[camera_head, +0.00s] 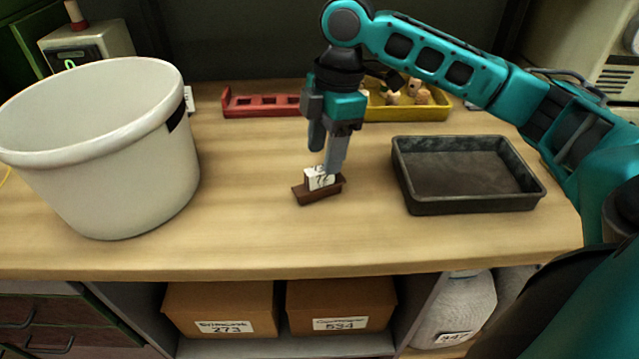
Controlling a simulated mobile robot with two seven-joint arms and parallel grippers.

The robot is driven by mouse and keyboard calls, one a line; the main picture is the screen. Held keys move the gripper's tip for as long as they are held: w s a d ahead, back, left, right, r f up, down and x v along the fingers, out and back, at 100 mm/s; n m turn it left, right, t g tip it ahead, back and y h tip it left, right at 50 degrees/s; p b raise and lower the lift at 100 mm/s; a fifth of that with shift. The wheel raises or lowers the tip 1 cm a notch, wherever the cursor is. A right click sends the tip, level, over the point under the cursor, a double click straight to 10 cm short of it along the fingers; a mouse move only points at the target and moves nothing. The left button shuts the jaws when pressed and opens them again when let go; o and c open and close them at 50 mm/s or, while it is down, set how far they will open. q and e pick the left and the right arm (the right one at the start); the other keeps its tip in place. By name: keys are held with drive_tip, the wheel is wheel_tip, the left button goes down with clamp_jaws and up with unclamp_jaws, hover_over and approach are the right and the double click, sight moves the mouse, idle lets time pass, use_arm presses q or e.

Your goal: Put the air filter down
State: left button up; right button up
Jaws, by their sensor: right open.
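I cannot make out anything that is clearly an air filter. My right gripper (325,154) points down over the middle of the table, open, with nothing visible between its fingers. Just under its fingertips, a small dark brown wooden block (303,195) with a white number card (318,179) sits on the wooden table (255,215). One fingertip overlaps the card in the picture; I cannot tell if they touch. An empty dark tray (403,185) lies to the right of the gripper. My left gripper is not in view.
A large off-white tub (120,180) stands at the left. A red rack (260,104) and a yellow tray (433,113) holding several corks (414,88) are at the back, partly behind my right arm. Cardboard boxes (340,297) sit on the shelf below. The front middle of the table is clear.

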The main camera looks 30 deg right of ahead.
sight(320, 168)
drive_tip(key=f, duration=0.2)
drive_tip(key=a+f+b, duration=0.1)
drive_tip(key=f, duration=0.1)
drive_tip(key=shift+a+f, duration=0.1)
drive_tip(key=shift+f, duration=0.1)
clamp_jaws()
